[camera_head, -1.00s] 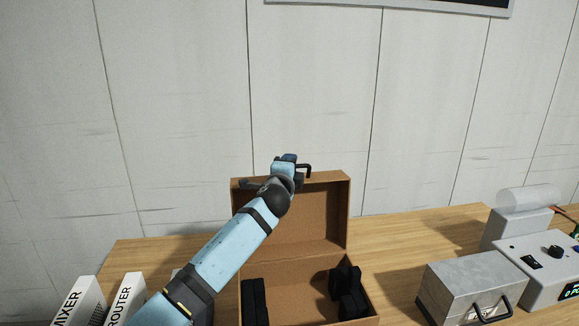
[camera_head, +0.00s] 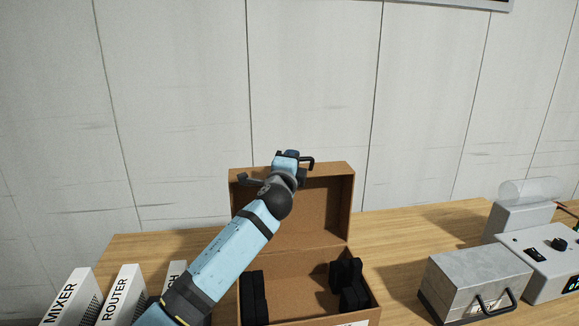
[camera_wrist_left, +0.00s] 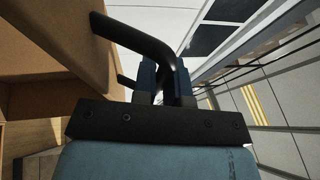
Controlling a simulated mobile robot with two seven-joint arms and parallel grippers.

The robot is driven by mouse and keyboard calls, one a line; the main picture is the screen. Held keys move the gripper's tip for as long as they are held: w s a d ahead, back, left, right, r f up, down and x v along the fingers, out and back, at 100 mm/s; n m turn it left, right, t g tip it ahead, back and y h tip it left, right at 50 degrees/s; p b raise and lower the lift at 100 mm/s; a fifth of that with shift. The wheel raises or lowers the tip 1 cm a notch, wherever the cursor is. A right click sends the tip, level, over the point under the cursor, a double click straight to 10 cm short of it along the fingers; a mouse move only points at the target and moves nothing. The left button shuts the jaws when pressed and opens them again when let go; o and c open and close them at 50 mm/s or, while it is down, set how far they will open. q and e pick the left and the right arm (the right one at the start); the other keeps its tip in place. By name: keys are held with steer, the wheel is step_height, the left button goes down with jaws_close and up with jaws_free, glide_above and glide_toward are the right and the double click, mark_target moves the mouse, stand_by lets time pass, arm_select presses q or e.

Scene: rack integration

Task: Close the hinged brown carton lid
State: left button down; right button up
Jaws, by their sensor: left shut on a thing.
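The open brown carton (camera_head: 372,303) stands on the table with dark pieces inside at its left and right. Its hinged lid (camera_head: 327,215) stands up at the back, inner face toward me; in the left wrist view the brown board (camera_wrist_left: 40,70) fills the left side. A black bar handle (camera_head: 307,161) shows at the lid's top edge and also in the left wrist view (camera_wrist_left: 135,38). My left gripper (camera_head: 288,160) is at that edge, shut on the handle. My left arm covers part of the lid and the carton's left side. My right gripper is not in view.
White boxes marked MIXER (camera_head: 62,300) and ROUTER (camera_head: 118,297) stand left of the carton, with another partly behind my arm. A grey metal case (camera_head: 475,280) and a light grey device (camera_head: 550,265) stand at right. Table (camera_head: 415,228) is clear behind the case.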

arm_select(q)
steer(key=s+d+f+m+t+h+b, duration=0.1)
steer(key=s+m+t+b, duration=0.1)
steer(key=s+b, duration=0.4)
steer(key=s+d+f+m+t+h+b, duration=0.1)
steer(key=s+f+t+h+b, duration=0.1)
steer(key=s+b, duration=0.5)
steer(key=b, duration=0.3)
steer(key=shift+s+d+m+h, duration=0.15)
steer(key=shift+d+m+h, duration=0.15)
steer(key=shift+m, duration=0.1)
steer(key=c, duration=1.2)
jaws_free()
